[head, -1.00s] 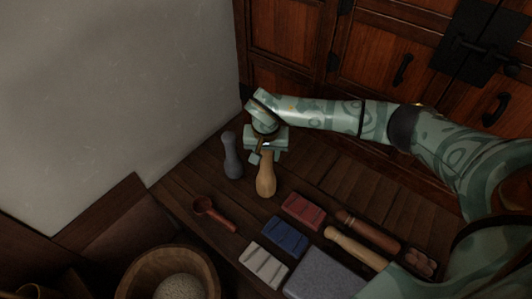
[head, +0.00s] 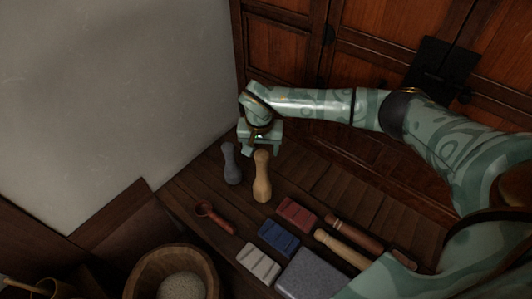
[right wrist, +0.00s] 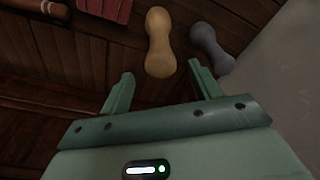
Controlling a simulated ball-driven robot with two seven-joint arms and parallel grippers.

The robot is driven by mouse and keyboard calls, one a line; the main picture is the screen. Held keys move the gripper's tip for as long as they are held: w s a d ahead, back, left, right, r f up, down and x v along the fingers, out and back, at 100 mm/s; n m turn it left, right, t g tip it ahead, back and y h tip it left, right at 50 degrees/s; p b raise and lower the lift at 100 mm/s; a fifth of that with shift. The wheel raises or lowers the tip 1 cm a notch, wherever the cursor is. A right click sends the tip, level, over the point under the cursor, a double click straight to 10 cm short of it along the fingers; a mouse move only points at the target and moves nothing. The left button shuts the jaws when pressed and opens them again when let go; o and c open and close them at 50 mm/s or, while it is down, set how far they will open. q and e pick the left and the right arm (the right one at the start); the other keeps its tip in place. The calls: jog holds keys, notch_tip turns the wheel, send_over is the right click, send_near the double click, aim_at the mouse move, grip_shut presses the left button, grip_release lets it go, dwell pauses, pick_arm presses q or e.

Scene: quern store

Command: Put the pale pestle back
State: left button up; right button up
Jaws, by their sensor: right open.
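The pale pestle (head: 262,177), tan and waisted with rounded ends, appears to stand upright on the dark wooden table, beside a grey pestle (head: 231,163) of similar shape. My right gripper (head: 261,151) is open and empty just behind its top in the head view. In the right wrist view the pale pestle (right wrist: 160,42) lies beyond and between the two open fingertips (right wrist: 160,74), apart from them. The grey pestle (right wrist: 211,48) is to its right there. My left gripper is out of view.
A red-brown scoop (head: 214,218), red (head: 297,214), blue (head: 278,238) and off-white (head: 258,262) blocks, a grey slab (head: 311,274) and two wooden rods (head: 341,248) lie nearby. A wooden bowl (head: 205,262) stands front left. A pale wall and wooden cabinet (head: 390,50) bound the table.

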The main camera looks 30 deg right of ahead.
jog(key=r+p, duration=0.2)
jog(key=r, duration=0.1)
jog(key=shift+s+a+r, duration=0.2)
jog(key=shift+r, duration=0.1)
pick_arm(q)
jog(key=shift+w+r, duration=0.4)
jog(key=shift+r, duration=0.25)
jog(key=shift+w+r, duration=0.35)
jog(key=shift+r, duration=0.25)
pick_arm(e)
jog(key=shift+f, duration=0.1)
